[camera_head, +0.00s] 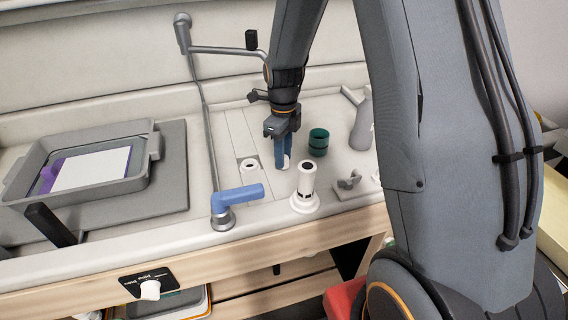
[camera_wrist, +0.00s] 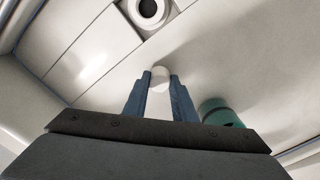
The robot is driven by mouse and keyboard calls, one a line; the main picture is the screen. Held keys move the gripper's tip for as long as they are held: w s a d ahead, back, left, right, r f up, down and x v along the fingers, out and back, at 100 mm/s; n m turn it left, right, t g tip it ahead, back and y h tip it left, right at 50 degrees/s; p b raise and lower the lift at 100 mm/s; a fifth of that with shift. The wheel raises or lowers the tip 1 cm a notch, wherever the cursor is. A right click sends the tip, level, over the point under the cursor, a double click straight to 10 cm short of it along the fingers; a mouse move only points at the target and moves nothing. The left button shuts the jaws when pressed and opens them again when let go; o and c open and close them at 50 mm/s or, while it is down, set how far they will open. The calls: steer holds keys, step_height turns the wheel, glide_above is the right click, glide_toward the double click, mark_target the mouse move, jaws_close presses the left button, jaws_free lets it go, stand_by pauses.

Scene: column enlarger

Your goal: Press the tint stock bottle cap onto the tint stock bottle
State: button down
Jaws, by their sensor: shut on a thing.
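My gripper (camera_head: 284,160) points down over the counter, its blue fingers shut on a small white piece (camera_head: 287,162), which looks like the tint stock bottle cap. In the wrist view the white piece (camera_wrist: 160,78) sits between the fingertips (camera_wrist: 161,88). A white round neck with a dark opening (camera_head: 250,165), probably the tint stock bottle, stands in a square recess left of my gripper. It also shows at the top of the wrist view (camera_wrist: 148,9), apart from the held piece. Whether the held piece touches the counter, I cannot tell.
A green jar (camera_head: 318,142) stands close right of my gripper. A white dark-topped cylinder (camera_head: 305,182) stands in front. A blue-handled lever (camera_head: 237,198) and a grey post (camera_head: 208,130) stand left. A grey tray (camera_head: 148,165) lies farther left; a grey bottle (camera_head: 362,130) is at right.

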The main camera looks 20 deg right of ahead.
steer(key=shift+r+p, duration=1.4)
steer(key=shift+r, duration=0.3)
steer(key=shift+r+p, duration=6.75)
steer(key=shift+r, duration=2.95)
steer(key=shift+n, duration=0.8)
steer(key=shift+w+d+f+b, duration=0.15)
steer(key=shift+w+d, duration=0.4)
steer(key=shift+d, duration=4.15)
steer(key=shift+w+d+b, duration=0.15)
steer(key=shift+w+d, duration=0.35)
steer(key=shift+d, duration=4.25)
steer(key=shift+w+d+f+b, duration=0.15)
steer(key=shift+w+d, duration=0.4)
steer(key=shift+d, duration=4.15)
steer(key=shift+a+f+b, duration=0.1)
steer(key=shift+f+b, duration=0.6)
steer(key=shift+f, duration=0.65)
